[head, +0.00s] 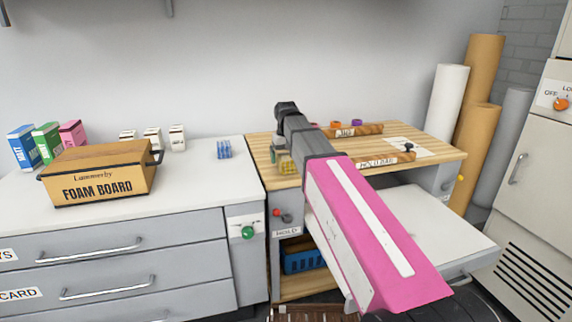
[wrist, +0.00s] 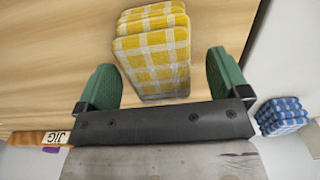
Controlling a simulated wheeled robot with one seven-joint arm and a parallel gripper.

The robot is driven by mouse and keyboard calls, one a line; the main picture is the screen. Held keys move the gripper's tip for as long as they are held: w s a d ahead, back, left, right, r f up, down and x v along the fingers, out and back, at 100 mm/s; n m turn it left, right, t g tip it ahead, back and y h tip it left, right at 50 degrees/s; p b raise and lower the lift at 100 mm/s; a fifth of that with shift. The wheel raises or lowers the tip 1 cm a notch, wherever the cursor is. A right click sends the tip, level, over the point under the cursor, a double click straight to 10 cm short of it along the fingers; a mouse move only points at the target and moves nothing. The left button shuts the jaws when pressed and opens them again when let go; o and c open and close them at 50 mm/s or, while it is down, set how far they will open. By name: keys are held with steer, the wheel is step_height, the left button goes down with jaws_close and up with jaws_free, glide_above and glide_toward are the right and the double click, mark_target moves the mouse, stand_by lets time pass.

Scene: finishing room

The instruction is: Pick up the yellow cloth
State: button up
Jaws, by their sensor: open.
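The yellow cloth (wrist: 152,62) is a folded stack with yellow and white checks. It lies on the wooden worktop in the wrist view, between and a little beyond the green fingers of my gripper (wrist: 160,85). My gripper is open, with one finger to each side of the cloth, and holds nothing. In the head view the yellow cloth (head: 288,167) shows only partly beside the end of my arm, which hides the rest. My gripper is mostly hidden there.
A blue checked cloth (head: 224,149) lies on the white counter (head: 190,192) to the left. A foam board box (head: 100,175) stands farther left. The wooden worktop (head: 440,152) bears a JIG bar (head: 358,130) and a HOLD BAR strip (head: 385,161).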

mark_target(284, 157)
steer(key=shift+f, duration=0.4)
steer(key=c, duration=1)
steer(key=shift+r, duration=0.15)
steer(key=shift+r, duration=0.5)
steer(key=r, duration=0.2)
steer(key=s+r, duration=0.1)
steer(key=shift+a+r, duration=0.3)
steer(key=shift+s+a+r, duration=1.05)
steer(key=shift+s+a, duration=0.05)
steer(key=shift+s, duration=0.25)
steer(key=shift+s+a+r, duration=1)
steer(key=shift+s+a, duration=0.1)
steer(key=shift+s, duration=0.3)
steer(key=shift+s+a+r, duration=1.05)
steer(key=shift+s+a, duration=0.05)
steer(key=shift+s, duration=0.25)
